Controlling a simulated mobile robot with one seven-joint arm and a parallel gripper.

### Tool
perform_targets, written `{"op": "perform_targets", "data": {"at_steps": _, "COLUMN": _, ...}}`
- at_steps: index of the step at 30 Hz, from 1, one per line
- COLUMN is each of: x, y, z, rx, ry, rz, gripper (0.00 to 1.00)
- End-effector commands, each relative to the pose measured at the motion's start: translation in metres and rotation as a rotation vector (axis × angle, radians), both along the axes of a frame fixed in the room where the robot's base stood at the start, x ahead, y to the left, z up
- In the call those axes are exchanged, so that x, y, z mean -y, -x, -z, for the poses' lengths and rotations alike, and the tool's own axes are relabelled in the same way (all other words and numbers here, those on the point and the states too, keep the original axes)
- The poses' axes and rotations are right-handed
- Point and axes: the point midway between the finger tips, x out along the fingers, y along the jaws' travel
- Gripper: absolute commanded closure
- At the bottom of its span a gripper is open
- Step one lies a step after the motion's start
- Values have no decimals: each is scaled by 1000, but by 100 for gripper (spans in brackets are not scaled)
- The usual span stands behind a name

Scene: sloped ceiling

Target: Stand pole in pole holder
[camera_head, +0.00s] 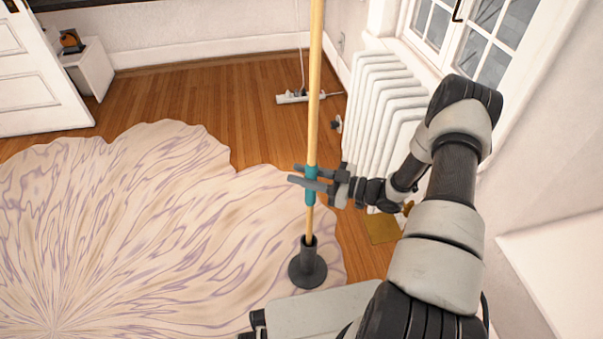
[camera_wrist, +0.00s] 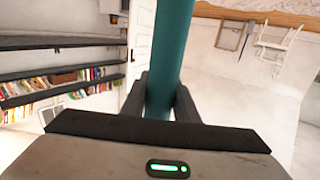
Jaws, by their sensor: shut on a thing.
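A long wooden pole (camera_head: 314,90) with a teal grip section stands upright in the head view. My gripper (camera_head: 309,180) is shut on the teal section. The pole holder (camera_head: 308,266), a dark round base with a short tube, stands on the floor below. The pole's lower end meets the top of the tube; how deep it sits inside is hidden. In the wrist view the teal section (camera_wrist: 171,55) rises between my two dark gripper fingers (camera_wrist: 160,98).
A pale patterned rug (camera_head: 120,230) covers the left floor. A white radiator (camera_head: 380,105) stands close behind my arm, below a window. A power strip (camera_head: 297,97) lies on the wood floor. A white cabinet (camera_head: 92,68) is at back left.

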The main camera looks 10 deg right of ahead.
Motion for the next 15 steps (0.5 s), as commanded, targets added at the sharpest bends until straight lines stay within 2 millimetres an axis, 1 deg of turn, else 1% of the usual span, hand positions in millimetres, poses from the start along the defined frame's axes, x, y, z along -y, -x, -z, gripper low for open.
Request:
{"op": "perform_targets", "data": {"at_steps": 4, "x": 0, "y": 0, "z": 3, "rx": 1, "ry": -2, "rz": 0, "gripper": 100}}
{"op": "perform_targets", "data": {"at_steps": 15, "x": 0, "y": 0, "z": 28, "rx": 2, "ry": -3, "rz": 0, "gripper": 100}}
